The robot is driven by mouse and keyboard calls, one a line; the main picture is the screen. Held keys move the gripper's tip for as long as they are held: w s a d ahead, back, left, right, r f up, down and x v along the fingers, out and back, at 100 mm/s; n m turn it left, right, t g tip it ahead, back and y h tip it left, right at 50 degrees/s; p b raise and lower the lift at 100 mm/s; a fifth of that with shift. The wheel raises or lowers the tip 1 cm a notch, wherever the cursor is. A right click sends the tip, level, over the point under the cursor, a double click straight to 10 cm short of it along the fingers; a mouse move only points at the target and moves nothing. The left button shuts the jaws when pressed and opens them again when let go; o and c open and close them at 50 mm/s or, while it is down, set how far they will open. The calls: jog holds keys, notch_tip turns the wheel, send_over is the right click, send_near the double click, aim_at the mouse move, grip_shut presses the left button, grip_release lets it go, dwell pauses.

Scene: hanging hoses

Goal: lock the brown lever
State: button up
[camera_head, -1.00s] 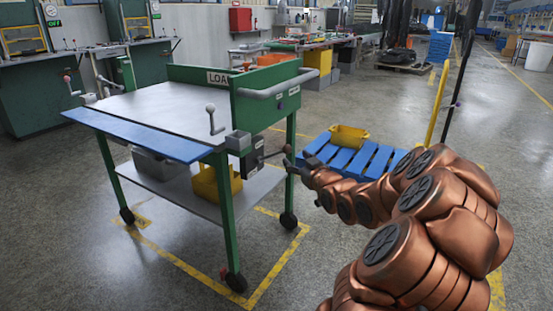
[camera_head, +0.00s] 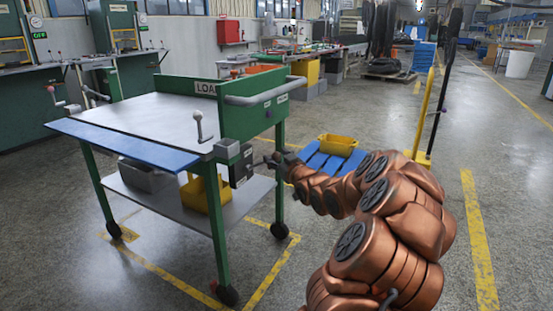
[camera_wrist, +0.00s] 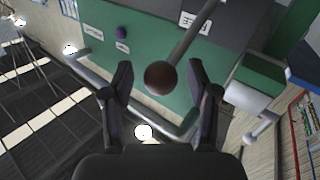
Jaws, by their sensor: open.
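The brown lever is a grey rod (camera_wrist: 194,34) with a dark brown ball knob (camera_wrist: 161,77) in the wrist view. It stands out from the dark box (camera_head: 241,167) on the side of the green cart (camera_head: 197,115). My gripper (camera_wrist: 160,88) is open, with one finger on each side of the knob. I see a gap between the knob and each finger; no contact shows. In the head view my gripper (camera_head: 275,161) is at the lever's outer end and largely hides the knob.
A grey rail (camera_head: 265,94) runs along the cart's end above my gripper. A yellow bin (camera_head: 338,145) sits on a blue pallet (camera_head: 329,163) behind my arm. A yellow post (camera_head: 424,115) stands to the right.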

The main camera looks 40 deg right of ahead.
jog(key=shift+w, duration=0.2)
jog(key=shift+c, duration=0.2)
grip_shut()
dwell(0.4)
jog(key=shift+d, duration=0.1)
